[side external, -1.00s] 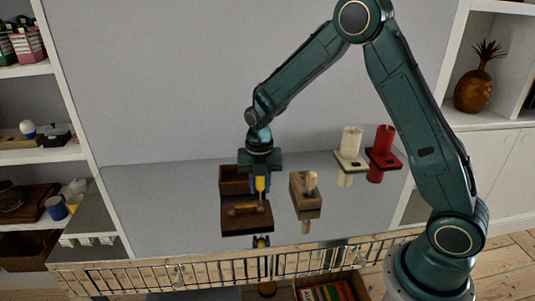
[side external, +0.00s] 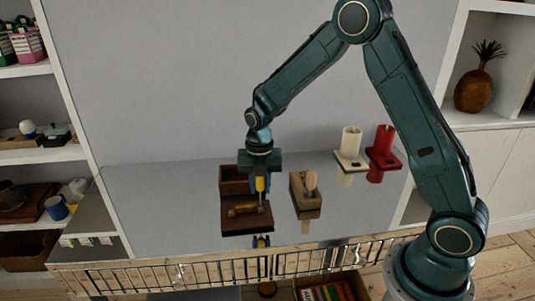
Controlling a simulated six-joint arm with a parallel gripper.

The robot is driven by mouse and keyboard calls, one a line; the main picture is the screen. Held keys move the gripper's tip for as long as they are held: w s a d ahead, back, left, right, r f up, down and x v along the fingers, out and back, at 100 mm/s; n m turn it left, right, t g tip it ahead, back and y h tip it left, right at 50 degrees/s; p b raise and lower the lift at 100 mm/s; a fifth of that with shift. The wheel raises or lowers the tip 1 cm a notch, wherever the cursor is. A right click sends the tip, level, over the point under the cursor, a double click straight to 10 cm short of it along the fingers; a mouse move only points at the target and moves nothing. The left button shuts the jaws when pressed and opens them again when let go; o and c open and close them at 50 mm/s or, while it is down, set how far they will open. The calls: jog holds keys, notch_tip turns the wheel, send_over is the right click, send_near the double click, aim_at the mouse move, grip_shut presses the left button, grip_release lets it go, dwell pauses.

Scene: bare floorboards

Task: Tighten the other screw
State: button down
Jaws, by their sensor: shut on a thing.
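My gripper (side external: 260,176) points straight down above a dark wooden box (side external: 232,220) with a raised back compartment (side external: 234,184). It is shut on a yellow-handled screwdriver (side external: 260,184), which hangs upright with its shaft over the box. A brown wooden piece (side external: 243,209) lies on the front part of the box. The screws are too small to make out, and I cannot tell whether the screwdriver tip touches one. A blue and yellow thing (side external: 261,241) shows just below the box's front edge.
A wooden block holder (side external: 304,205) with a light handle in it stands right of the box. A cream holder (side external: 350,157) and a red holder (side external: 384,158) stand farther right. A rail (side external: 230,273) runs along the front. Shelves flank both sides.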

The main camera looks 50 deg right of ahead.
jog(key=shift+f, duration=0.55)
dwell(0.8)
jog(key=shift+m, duration=2)
jog(key=shift+m, duration=2)
jog(key=shift+s, duration=0.1)
jog(key=m, duration=0.3)
jog(key=shift+f, duration=0.1)
jog(key=shift+m, duration=0.5)
